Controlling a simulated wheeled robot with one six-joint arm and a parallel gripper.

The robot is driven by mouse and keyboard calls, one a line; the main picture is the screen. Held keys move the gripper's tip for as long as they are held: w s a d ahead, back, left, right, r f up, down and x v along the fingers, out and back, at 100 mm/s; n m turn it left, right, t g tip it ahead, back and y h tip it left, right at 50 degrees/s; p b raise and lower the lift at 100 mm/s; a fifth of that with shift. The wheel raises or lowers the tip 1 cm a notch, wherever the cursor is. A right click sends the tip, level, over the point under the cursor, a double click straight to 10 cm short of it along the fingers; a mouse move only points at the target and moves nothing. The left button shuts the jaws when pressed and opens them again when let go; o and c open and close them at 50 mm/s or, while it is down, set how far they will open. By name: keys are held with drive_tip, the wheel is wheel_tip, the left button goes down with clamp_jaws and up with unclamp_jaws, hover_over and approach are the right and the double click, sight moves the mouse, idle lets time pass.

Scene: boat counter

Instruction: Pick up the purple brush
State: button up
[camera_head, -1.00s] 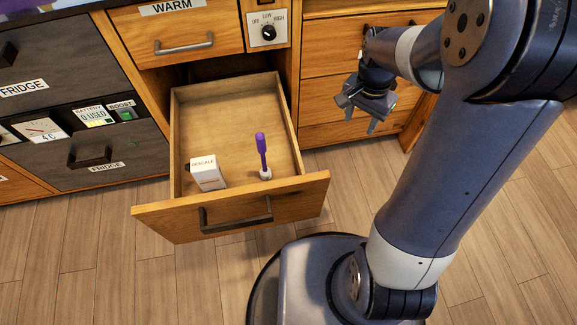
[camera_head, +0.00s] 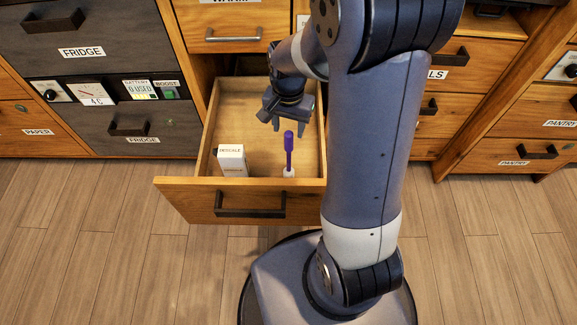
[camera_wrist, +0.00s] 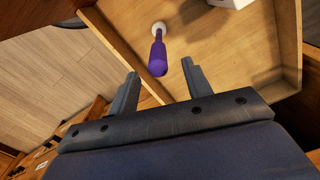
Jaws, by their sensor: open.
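The purple brush (camera_head: 288,153) stands upright with its white base on the floor of the open drawer (camera_head: 220,184), towards the drawer's front. In the wrist view the brush (camera_wrist: 158,56) lies beyond my fingertips, between their lines and a little left of centre, with its purple end towards me. My gripper (camera_head: 276,120) is open and empty, above the drawer and behind the brush in the head view. In the wrist view the gripper (camera_wrist: 160,84) has both fingers apart, with nothing between them.
A white box labelled descale (camera_head: 232,160) stands in the drawer left of the brush. The drawer's walls surround both, and its front has a dark handle (camera_head: 250,204). Fridge fronts (camera_head: 125,130) are at left.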

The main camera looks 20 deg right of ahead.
sight(289, 144)
wheel_tip(289, 144, down, 8)
drive_tip(key=shift+s+r+b, duration=0.1)
drive_tip(key=shift+b, duration=1)
drive_tip(key=shift+c, duration=0.2)
clamp_jaws()
